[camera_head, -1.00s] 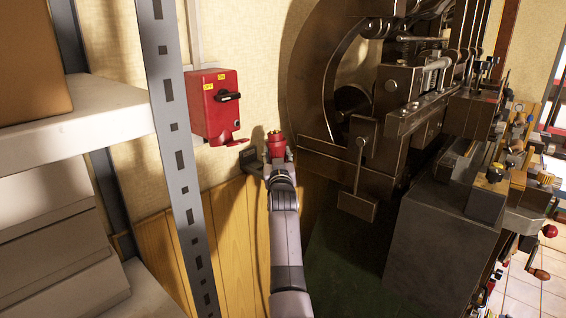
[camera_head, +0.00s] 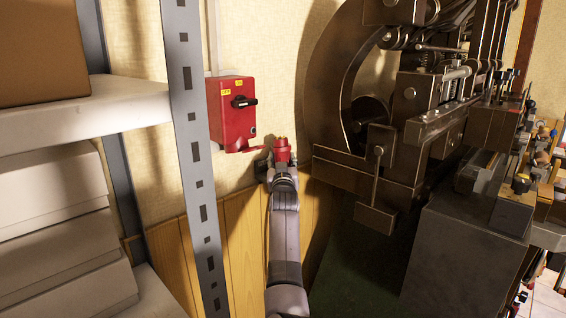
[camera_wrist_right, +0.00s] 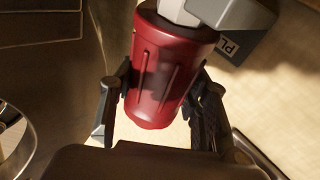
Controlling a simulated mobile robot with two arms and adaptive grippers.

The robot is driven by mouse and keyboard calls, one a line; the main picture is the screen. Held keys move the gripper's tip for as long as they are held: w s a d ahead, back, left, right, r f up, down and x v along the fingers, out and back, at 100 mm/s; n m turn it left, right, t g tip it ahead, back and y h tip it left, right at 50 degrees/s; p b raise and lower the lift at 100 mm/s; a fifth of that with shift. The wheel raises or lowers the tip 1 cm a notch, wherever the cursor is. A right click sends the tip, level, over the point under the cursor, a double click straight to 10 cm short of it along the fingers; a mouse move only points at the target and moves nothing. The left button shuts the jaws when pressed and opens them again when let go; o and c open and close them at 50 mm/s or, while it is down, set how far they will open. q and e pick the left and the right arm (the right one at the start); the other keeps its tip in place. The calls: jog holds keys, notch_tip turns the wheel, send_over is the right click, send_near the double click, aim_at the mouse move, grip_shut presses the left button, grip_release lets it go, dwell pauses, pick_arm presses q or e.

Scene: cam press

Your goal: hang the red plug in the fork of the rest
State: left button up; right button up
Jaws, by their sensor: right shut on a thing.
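The red plug (camera_head: 281,152) is held upright in front of the wall, below and right of the red switch box. My right gripper (camera_head: 283,168) is shut on it. In the right wrist view, the fingers (camera_wrist_right: 164,88) grip both sides of the ribbed red plug body (camera_wrist_right: 165,65). In the wrist view, a grey block lettered "PL" (camera_wrist_right: 240,35), apparently the rest, overlaps the plug's pale end. Its fork is mostly hidden, and I cannot tell whether they touch. My left gripper is out of view.
The red switch box (camera_head: 232,112) with a black handle hangs on the wall above left. A grey perforated shelf post (camera_head: 190,150) stands at left. The large dark press (camera_head: 395,150) stands close at right.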

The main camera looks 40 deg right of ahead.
jog(key=shift+f, duration=0.3)
dwell(0.4)
jog(key=o, duration=1.2)
jog(key=shift+s, duration=0.1)
jog(key=shift+o, duration=0.8)
jog(key=shift+f, duration=0.15)
jog(key=shift+a, duration=0.1)
jog(key=v, duration=1.2)
